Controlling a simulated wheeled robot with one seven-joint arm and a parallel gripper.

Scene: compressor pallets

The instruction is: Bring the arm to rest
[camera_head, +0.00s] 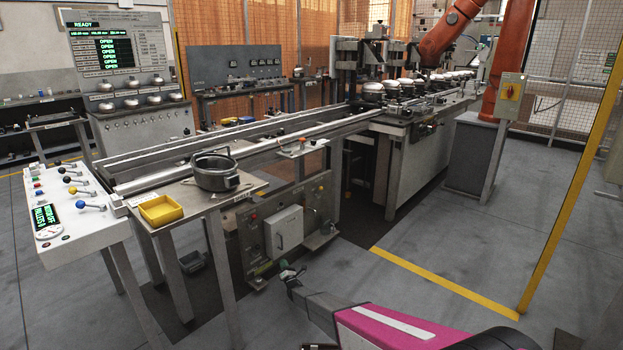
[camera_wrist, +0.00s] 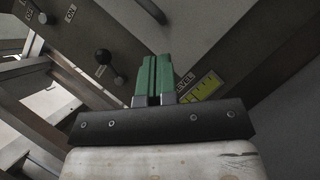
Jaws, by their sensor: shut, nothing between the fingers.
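My arm (camera_head: 400,328), with a magenta and white shell, reaches in from the bottom right in the head view. My gripper (camera_head: 289,268) is at its far end, low in front of the machine frame and above the floor. In the wrist view my gripper (camera_wrist: 154,62) shows two green fingers side by side, closed together with nothing between them. Beyond the fingers is a grey panel with a black-knobbed lever (camera_wrist: 103,57) and a yellow-green level gauge (camera_wrist: 202,90). I cannot tell the exact gap to the panel.
A white control console (camera_head: 78,222) stands at the left. A small table (camera_head: 190,212) holds a yellow tray (camera_head: 160,212) and a metal pot (camera_head: 214,172). A conveyor line (camera_head: 250,142) runs back to an orange robot arm (camera_head: 447,35). Open floor (camera_head: 440,250) lies at the right, with a yellow post (camera_head: 572,190).

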